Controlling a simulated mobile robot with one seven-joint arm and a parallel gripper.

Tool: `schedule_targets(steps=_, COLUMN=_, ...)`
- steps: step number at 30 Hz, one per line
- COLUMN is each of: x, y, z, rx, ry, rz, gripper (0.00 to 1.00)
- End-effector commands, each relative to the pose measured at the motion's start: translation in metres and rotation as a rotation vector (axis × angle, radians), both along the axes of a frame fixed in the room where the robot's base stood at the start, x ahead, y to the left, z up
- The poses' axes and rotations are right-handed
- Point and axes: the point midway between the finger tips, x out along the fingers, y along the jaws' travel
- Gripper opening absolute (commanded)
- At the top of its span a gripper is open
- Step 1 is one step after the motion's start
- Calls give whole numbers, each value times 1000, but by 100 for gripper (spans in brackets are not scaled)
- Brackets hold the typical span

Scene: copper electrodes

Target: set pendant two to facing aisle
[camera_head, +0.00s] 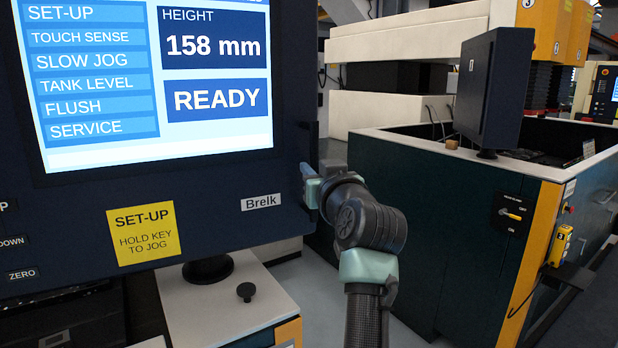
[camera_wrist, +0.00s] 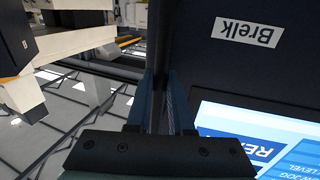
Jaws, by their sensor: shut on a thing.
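A large dark control pendant (camera_head: 235,225) with a lit screen fills the left of the head view, its screen turned toward me. It carries a Brelk plate and a yellow SET-UP label; no pendant number is readable on it. My gripper (camera_head: 308,183) is at its right edge. In the wrist view, the pendant (camera_wrist: 225,65) appears upside down, and my gripper's fingers (camera_wrist: 163,95) are shut on its dark edge. The exact grip point is partly hidden. A second pendant (camera_head: 494,90) farther right shows its dark back; the small mark on it is unreadable.
A dark green machine tank (camera_head: 420,210) with a yellow corner post (camera_head: 543,260) stands right of my arm.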

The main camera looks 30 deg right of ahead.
Motion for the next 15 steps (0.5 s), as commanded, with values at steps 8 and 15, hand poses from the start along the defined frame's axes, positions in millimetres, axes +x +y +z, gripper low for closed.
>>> schedule_targets(steps=8, x=9, y=-11, z=2, rx=-2, ry=-3, rz=53, gripper=0)
schedule_targets(steps=15, x=11, y=-11, z=1, rx=-1, ry=-3, rz=65, gripper=0)
